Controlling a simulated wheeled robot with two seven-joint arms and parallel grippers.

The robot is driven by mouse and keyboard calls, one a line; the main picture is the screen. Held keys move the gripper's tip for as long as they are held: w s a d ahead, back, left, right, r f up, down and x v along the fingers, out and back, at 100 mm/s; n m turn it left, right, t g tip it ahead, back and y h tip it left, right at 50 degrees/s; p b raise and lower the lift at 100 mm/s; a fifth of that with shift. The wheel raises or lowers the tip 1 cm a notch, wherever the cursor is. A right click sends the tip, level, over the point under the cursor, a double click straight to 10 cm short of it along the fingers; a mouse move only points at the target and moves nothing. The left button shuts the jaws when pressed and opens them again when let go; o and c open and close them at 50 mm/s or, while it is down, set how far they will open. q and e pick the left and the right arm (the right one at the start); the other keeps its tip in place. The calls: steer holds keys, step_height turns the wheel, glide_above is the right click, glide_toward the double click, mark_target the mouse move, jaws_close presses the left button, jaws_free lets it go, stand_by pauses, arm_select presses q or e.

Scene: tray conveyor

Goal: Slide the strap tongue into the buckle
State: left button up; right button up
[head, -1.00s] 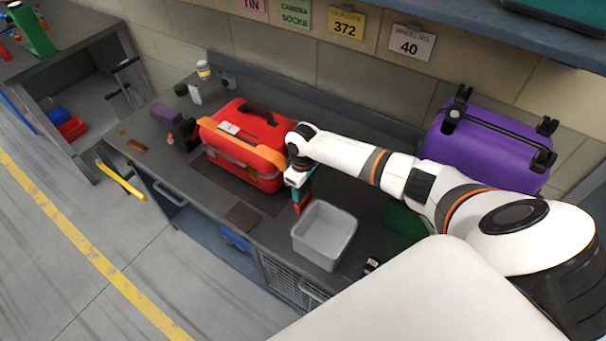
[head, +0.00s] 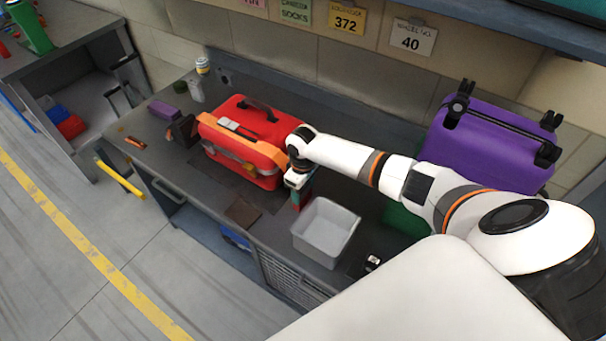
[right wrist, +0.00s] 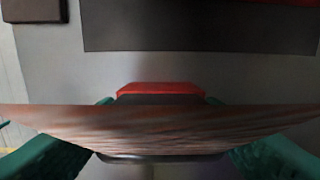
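The red suitcase (head: 225,112) lies on the bench with an orange strap (head: 262,148) around it. A small yellowish part (head: 248,170) shows on its near side; I cannot tell if it is the buckle. My right gripper (head: 300,196) is low over the bench, just right of the suitcase, pointing down. In the right wrist view, its green fingers (right wrist: 160,100) appear shut on a red piece (right wrist: 160,87) with a dark top. A blurred reddish-brown band (right wrist: 160,125) crosses in front of them. I cannot tell if either is the strap tongue. My left gripper is not in view.
A grey bin (head: 325,228) stands close to the right of the gripper. A purple suitcase (head: 480,140) is at the back right. A brown flat item (head: 242,212) lies near the bench front. Dark and purple items (head: 160,109) are left of the red suitcase.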

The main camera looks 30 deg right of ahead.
steer(key=o, duration=0.3)
steer(key=shift+r, duration=0.15)
step_height(320, 180, up, 12)
steer(key=shift+f+b, duration=0.1)
steer(key=shift+b, duration=0.55)
